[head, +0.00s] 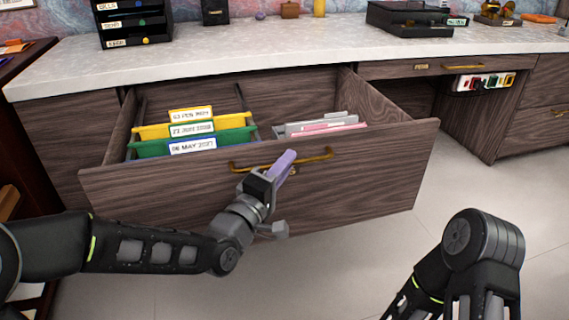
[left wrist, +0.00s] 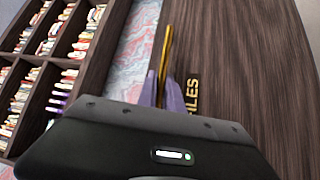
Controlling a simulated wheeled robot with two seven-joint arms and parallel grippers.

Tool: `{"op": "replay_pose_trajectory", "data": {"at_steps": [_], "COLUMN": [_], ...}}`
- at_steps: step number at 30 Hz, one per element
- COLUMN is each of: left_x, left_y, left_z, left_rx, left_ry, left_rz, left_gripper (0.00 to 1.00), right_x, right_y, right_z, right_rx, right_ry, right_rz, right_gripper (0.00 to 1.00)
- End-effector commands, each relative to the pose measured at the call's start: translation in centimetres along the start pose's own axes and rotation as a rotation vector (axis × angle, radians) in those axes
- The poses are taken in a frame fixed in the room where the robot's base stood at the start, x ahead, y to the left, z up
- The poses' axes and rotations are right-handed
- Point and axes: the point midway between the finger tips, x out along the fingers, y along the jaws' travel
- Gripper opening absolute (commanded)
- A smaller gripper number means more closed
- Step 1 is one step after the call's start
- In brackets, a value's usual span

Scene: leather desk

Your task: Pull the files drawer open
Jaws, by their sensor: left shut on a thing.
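The files drawer (head: 350,180), dark wood, stands pulled well out from the desk, and its inside is visible from above. It holds hanging folders (head: 195,130) in yellow, green and blue with date labels, and some grey and pink folders (head: 318,125). My left gripper (head: 284,162), with purple fingers, is at the brass handle (head: 318,157) on the drawer front and is shut on it. The left wrist view shows the fingers (left wrist: 168,95) at the handle (left wrist: 166,50), beside gold lettering ending in "ILES" (left wrist: 192,108). My right gripper is out of view.
The pale desktop (head: 270,50) bears a black tray stack (head: 133,22) and a dark box (head: 415,18). The tiled floor (head: 350,260) before the drawer is clear.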

Motion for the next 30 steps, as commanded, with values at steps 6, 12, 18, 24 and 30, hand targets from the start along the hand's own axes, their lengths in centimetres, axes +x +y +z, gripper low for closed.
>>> {"op": "replay_pose_trajectory", "data": {"at_steps": [6,12,18,24,30], "left_x": [0.0,0.0,-0.8,-3.7,-6.8], "left_y": [-0.1,-0.1,0.1,0.1,0.0], "left_z": [-0.1,-0.1,-0.1,-0.1,-0.2], "left_rx": [-0.002,-0.001,0.0,0.001,0.0], "left_ry": [0.001,0.001,0.001,0.002,0.003], "left_rz": [-0.003,-0.001,-0.001,-0.003,-0.004], "left_gripper": [0.2,0.2,0.2,0.2,0.2], "right_x": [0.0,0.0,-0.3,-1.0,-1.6], "right_y": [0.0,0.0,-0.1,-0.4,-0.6], "right_z": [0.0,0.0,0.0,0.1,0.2], "right_rx": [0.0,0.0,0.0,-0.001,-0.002], "right_ry": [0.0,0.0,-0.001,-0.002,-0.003], "right_rz": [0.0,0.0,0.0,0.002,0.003], "right_gripper": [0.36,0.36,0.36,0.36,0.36]}}
